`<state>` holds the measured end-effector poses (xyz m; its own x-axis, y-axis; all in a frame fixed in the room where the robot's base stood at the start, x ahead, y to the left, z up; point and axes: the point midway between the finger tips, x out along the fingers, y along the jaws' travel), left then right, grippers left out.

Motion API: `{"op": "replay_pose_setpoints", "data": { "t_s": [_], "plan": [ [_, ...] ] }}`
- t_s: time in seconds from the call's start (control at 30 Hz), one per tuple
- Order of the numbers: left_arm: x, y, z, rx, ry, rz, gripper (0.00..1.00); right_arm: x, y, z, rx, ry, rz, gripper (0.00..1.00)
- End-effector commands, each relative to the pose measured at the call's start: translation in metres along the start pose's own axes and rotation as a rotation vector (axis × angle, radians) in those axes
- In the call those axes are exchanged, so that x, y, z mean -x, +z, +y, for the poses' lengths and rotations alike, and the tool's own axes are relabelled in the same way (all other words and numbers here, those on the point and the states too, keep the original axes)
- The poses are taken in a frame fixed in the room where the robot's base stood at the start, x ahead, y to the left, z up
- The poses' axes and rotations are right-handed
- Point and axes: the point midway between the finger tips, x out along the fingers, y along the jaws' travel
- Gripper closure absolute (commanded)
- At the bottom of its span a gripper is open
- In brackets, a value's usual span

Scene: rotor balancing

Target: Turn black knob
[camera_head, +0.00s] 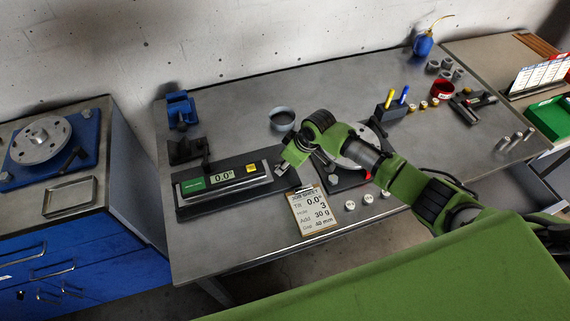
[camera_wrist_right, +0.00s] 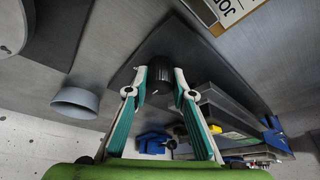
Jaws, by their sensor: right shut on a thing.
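The black knob (camera_wrist_right: 161,66) stands on a dark plate (camera_wrist_right: 140,80) in the right wrist view, with a small white mark on its side. My right gripper (camera_wrist_right: 161,78) has its two teal-padded fingers closed around the knob, one on each side. In the head view my right gripper (camera_head: 284,168) is at the right end of the dark plate (camera_head: 237,165), and the knob is mostly hidden there. On this plate lies a digital level (camera_head: 222,179) that reads 0.0°. My left gripper is not in view.
A clipboard job sheet (camera_head: 315,211) lies just right of the plate, with white weights (camera_head: 350,205) beside it. A grey bowl (camera_head: 282,119) stands behind my right gripper. My right arm covers part of a round rotor (camera_head: 362,151). The table's front left is clear.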

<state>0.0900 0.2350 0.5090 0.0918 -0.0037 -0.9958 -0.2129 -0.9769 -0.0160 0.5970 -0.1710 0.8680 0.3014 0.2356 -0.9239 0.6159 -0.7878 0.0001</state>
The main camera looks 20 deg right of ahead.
Motion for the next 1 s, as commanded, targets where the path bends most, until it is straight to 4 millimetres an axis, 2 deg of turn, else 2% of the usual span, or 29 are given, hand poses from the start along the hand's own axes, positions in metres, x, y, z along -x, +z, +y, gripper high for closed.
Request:
{"op": "replay_pose_setpoints", "data": {
  "t_s": [0.33,0.37,0.4,0.43,0.8,1.0],
  "plan": [
    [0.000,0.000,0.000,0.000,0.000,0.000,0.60,0.000,0.000,0.000,0.020,-0.007,0.001,0.98],
    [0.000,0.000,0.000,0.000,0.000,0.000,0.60,0.000,0.000,0.000,0.020,-0.007,0.001,0.72],
    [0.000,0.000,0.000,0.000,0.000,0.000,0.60,0.000,0.000,0.000,0.019,-0.007,0.001,0.61],
    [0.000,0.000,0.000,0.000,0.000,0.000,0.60,0.000,0.000,0.000,0.019,-0.007,0.001,0.60],
    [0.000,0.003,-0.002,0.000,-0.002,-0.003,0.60,0.002,0.000,0.000,0.019,-0.007,0.001,0.60],
    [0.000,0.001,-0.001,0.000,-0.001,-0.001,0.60,0.024,0.000,0.001,0.020,-0.007,0.002,0.60]
  ]
}}
